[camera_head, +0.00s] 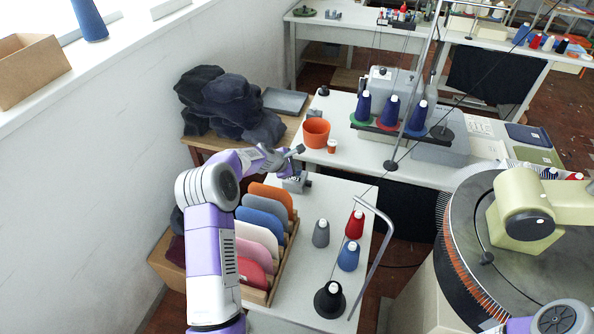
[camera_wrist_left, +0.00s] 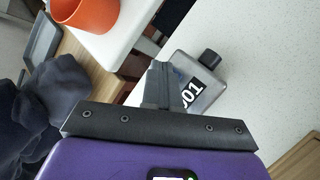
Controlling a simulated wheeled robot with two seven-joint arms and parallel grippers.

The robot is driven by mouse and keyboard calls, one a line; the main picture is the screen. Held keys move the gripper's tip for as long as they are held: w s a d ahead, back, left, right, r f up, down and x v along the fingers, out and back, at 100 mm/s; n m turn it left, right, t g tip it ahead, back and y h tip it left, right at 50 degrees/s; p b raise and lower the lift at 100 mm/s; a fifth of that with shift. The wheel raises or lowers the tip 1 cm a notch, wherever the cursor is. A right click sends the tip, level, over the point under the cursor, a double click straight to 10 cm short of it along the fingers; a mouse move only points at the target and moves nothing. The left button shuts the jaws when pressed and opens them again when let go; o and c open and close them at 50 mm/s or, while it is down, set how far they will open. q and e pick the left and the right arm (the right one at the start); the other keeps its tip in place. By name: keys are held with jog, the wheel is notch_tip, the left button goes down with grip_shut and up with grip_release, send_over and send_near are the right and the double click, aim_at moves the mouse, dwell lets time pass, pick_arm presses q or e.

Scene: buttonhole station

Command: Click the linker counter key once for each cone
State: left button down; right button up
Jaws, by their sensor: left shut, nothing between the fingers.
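The counter (camera_head: 295,184) is a small grey box at the far edge of the near table. The left wrist view shows the counter (camera_wrist_left: 205,88) close up, with a black key (camera_wrist_left: 209,58) and a display whose visible digits read 01, partly covered by my fingers. My left gripper (camera_head: 299,150) is shut and empty; in its wrist view the fingertips (camera_wrist_left: 160,68) overlap the counter's edge, apart from the key. Contact cannot be told. On the near table stand a grey cone (camera_head: 321,234), a red cone (camera_head: 355,225), a blue cone (camera_head: 348,257) and a black cone (camera_head: 329,300).
A wooden rack (camera_head: 284,263) of coloured fabric pieces stands left of the cones. A bent metal rod (camera_head: 382,240) rises at their right. An orange pot (camera_head: 316,133) stands on the far table by a machine carrying blue cones (camera_head: 389,111). A round linking machine (camera_head: 470,265) is at right.

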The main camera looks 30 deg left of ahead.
pick_arm(q)
jog(key=shift+f, duration=0.15)
dwell(0.4)
jog(key=shift+r+p, duration=0.8)
jog(key=shift+r, duration=0.15)
jog(key=shift+r+p, duration=2.1)
jog(key=shift+r, duration=0.45)
